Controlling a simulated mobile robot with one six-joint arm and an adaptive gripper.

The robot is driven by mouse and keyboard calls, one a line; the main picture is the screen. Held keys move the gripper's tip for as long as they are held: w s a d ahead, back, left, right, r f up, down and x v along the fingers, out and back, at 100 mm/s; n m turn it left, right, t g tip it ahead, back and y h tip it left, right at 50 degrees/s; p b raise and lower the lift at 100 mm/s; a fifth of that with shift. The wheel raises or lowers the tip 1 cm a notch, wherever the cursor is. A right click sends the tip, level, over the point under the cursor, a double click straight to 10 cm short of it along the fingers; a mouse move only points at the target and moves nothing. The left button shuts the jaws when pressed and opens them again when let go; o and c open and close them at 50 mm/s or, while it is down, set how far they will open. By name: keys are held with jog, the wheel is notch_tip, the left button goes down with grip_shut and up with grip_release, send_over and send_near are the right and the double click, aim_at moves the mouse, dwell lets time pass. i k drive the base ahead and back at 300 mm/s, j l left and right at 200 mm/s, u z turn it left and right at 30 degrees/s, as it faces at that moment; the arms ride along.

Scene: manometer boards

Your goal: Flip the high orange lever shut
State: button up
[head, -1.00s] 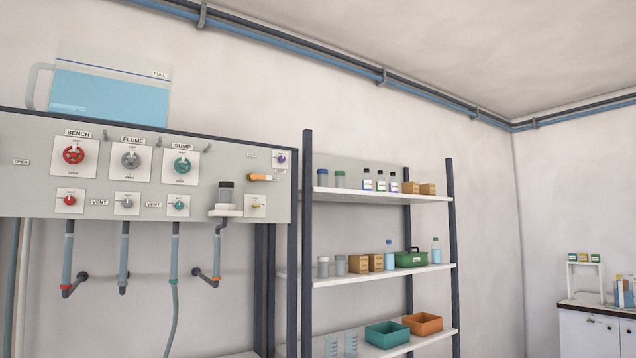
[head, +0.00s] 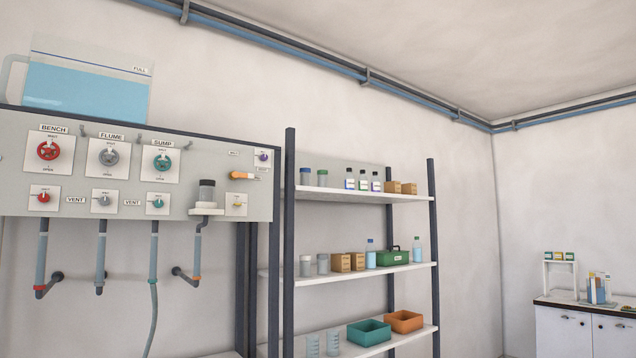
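The orange lever (head: 243,175) is on the upper right part of the grey manometer board (head: 110,207), just below and left of a small purple knob (head: 263,157). Its handle lies roughly level, with the orange grip to the left and a pale end at the right. Small labels beside it are too small to read with certainty. My gripper is not in the head view.
Red, grey and teal valves fill the board's left part. A dark-capped jar (head: 207,191) stands on a small ledge below left of the lever. A shelf rack (head: 288,240) with bottles and boxes stands close to the board's right edge.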

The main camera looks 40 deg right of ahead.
aim_at(236, 174)
jog(key=i+l, duration=0.25)
jog(key=i, duration=0.25)
jog(key=i+l, duration=0.25)
jog(key=i, duration=0.25)
jog(key=i+l+z, duration=0.1)
jog(key=i+l, duration=0.2)
jog(key=i, duration=0.15)
